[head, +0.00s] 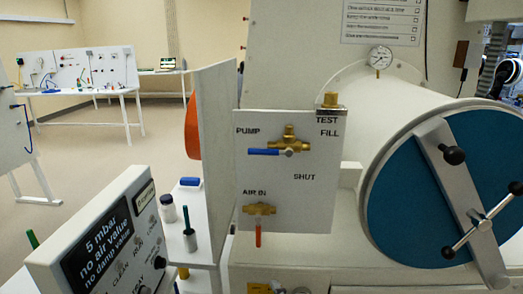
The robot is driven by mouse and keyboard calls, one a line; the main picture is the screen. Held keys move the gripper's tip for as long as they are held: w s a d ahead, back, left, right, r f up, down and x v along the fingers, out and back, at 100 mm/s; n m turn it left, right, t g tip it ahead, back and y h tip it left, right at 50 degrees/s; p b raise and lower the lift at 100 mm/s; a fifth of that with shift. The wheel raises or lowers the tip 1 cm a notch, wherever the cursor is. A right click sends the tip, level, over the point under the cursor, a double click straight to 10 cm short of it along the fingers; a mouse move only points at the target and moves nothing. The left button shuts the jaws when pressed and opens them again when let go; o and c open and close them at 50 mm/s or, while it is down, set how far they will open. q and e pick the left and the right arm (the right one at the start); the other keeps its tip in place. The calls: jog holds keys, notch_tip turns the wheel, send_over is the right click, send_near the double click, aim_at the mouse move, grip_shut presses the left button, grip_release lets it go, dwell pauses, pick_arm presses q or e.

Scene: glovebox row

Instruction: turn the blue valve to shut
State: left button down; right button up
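The blue valve is a brass body (290,138) with a blue lever handle (266,152), on a white panel (312,205) in the middle of the head view. The handle lies level and points left from its hub, below the PUMP label. The SHUT label (304,177) is printed below and right of the hub, and TEST and FILL are printed at the upper right. Neither of my grippers can be made out in the view, and nothing touches the handle.
A round blue door (410,210) with a grey bar and black knobs stands right. A pressure gauge (380,58) sits above. A display box (110,235) and a white upright board (217,130) stand left.

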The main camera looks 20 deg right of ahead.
notch_tip(320, 180, up, 19)
jog(key=n+t, duration=0.4)
jog(key=n+t+y, duration=0.1)
jog(key=n+t, duration=0.2)
jog(key=t, duration=0.1)
send_near(262, 152)
jog(key=p+x, duration=0.1)
jog(key=x, duration=0.2)
jog(key=p+x, duration=0.2)
jog(key=x, duration=0.2)
jog(key=p+x, duration=0.2)
jog(key=x, duration=0.1)
jog(key=shift+w+f, duration=0.15)
jog(key=shift+w, duration=0.25)
grip_shut()
